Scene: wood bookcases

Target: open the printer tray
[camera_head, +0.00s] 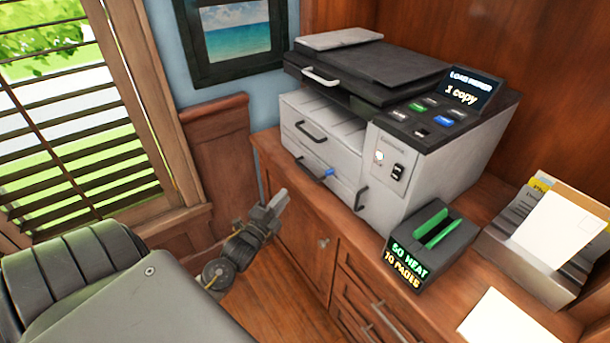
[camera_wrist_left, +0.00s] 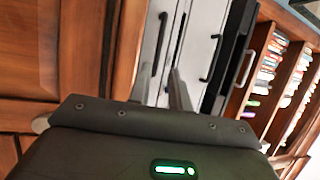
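The printer (camera_head: 385,120) is a grey and black machine on a wooden cabinet. Its front has an upper drawer with a black handle (camera_head: 311,132) and a lower drawer with another black handle (camera_head: 312,162); both look shut. A blue tab (camera_head: 329,173) shows beside the lower handle. My left gripper (camera_head: 277,201) is in front of the cabinet, left of and lower than the drawers, touching nothing I can see. In the left wrist view, its two fingers (camera_wrist_left: 160,90) stand apart with nothing held, pointing towards the printer front (camera_wrist_left: 183,50). My right gripper is out of view.
A black box with green slots (camera_head: 432,243) stands right of the printer. A paper holder (camera_head: 545,235) and a loose white sheet (camera_head: 510,322) lie farther right. The cabinet (camera_head: 300,240) has doors and drawers below. A window with blinds (camera_head: 85,120) is at left.

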